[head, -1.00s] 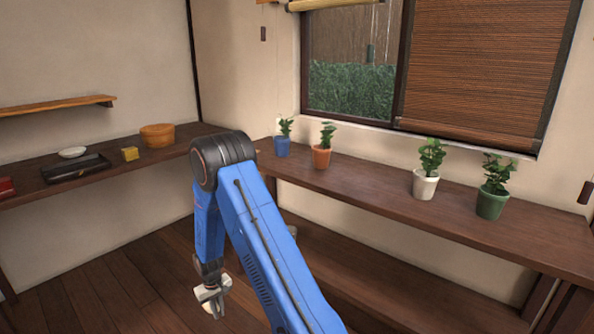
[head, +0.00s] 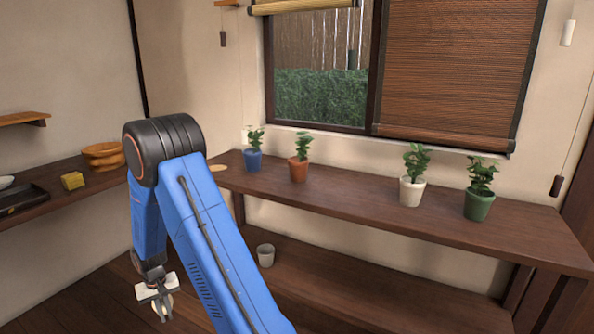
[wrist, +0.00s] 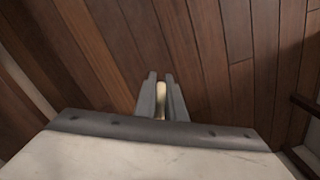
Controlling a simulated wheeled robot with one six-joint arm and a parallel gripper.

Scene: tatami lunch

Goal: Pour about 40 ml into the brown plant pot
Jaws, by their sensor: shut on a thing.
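The brown plant pot (head: 298,168), terracotta in colour with a leafy plant, stands upright on the long wooden counter under the window, second from the left. My gripper (head: 161,302) hangs low at the lower left, well below and left of the pot and apart from it. It is shut on a cream-coloured thing (head: 168,301), mostly hidden by the fingers. In the wrist view a narrow cream strip of it (wrist: 161,89) shows between the fingers. I cannot tell its full shape or what is in it.
On the same counter (head: 345,198) stand a blue pot (head: 253,160), a white pot (head: 411,191) and a green pot (head: 478,205). A small pale cup (head: 265,255) stands on the lower shelf (head: 350,292). The left counter holds a wooden bowl (head: 104,155) and a yellow block (head: 72,181).

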